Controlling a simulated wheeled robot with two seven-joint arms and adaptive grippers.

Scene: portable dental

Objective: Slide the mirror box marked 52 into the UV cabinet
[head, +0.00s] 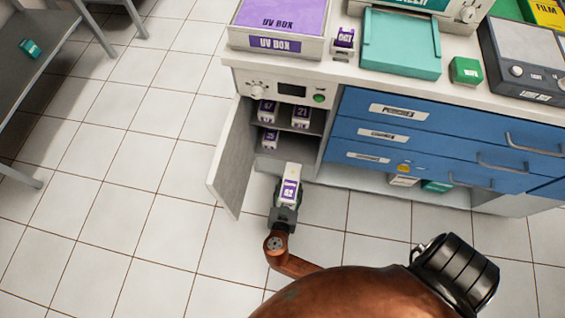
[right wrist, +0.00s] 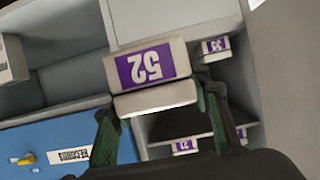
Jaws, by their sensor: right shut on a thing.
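The mirror box (head: 290,188) is white with a purple label marked 52. It also shows in the right wrist view (right wrist: 147,67), where the label is upside down. My right gripper (head: 284,212) is shut on the near end of the box, with a finger at each side in the right wrist view (right wrist: 160,125). The UV cabinet (head: 258,88) has its door (head: 231,160) open to the left. In the head view the box points at the lower front of the cabinet opening; its exact depth is hard to tell. My left gripper is not in view.
Inside the cabinet are several purple-labelled boxes, including one marked 21 (head: 301,115) and one lower left (head: 270,139). Blue drawers (head: 420,118) adjoin on the right. A UV box (head: 278,25) sits on the counter above. Floor (head: 130,215) is clear to the left.

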